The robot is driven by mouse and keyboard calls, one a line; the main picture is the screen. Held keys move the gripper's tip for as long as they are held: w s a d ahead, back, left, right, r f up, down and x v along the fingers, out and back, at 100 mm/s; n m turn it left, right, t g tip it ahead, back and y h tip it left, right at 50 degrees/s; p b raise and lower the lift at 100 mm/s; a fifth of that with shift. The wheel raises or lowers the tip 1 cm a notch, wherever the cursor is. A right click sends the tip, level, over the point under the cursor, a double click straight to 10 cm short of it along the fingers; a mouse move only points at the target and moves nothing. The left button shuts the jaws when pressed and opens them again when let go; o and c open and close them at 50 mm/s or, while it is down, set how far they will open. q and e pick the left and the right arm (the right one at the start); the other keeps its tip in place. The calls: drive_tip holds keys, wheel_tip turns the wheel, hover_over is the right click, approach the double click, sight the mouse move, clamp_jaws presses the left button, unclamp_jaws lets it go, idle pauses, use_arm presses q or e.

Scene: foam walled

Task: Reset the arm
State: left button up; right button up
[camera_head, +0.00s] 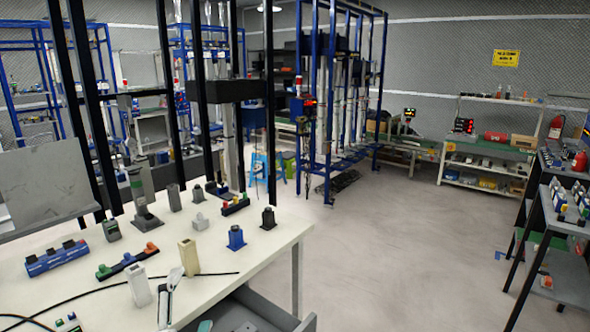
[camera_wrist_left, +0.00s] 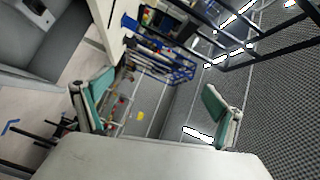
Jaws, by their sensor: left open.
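My left gripper (camera_head: 187,299) shows at the bottom of the head view, low beside the front edge of the white worktable (camera_head: 255,258). Its silver finger shows partly in front of the tabletop, and the rest of the arm is out of frame. In the left wrist view, the two teal-padded fingers of my left gripper (camera_wrist_left: 160,107) stand wide apart with nothing between them. My right gripper is in neither view.
On the worktable stand a blue block (camera_head: 236,238), a cream block (camera_head: 189,257), a white block (camera_head: 139,284) and a black cable. A grey drawer (camera_head: 262,308) is open below the table edge.

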use_arm(q)
drive_tip(key=s+a+f+n+g+y, duration=0.2)
drive_tip(key=s+a+f+n+g, duration=0.25)
drive_tip(key=s+a+f, duration=0.45)
drive_tip(key=s+a+f+n+g+y, duration=0.25)
drive_tip(key=s+a+f+g, duration=0.35)
drive_tip(key=s+f, duration=0.55)
drive_tip(key=w+d+f+n+t+h+b, duration=0.1)
drive_tip(key=d+f+n+t+h+b, duration=0.2)
drive_tip(key=d+f+h, duration=0.4)
drive_tip(key=d+f+b, duration=0.1)
drive_tip(key=d+f, duration=0.7)
drive_tip(key=f, duration=0.3)
drive_tip(key=shift+d+f+n, duration=0.25)
drive_tip(key=shift+d+n, duration=0.05)
drive_tip(key=shift+d, duration=0.05)
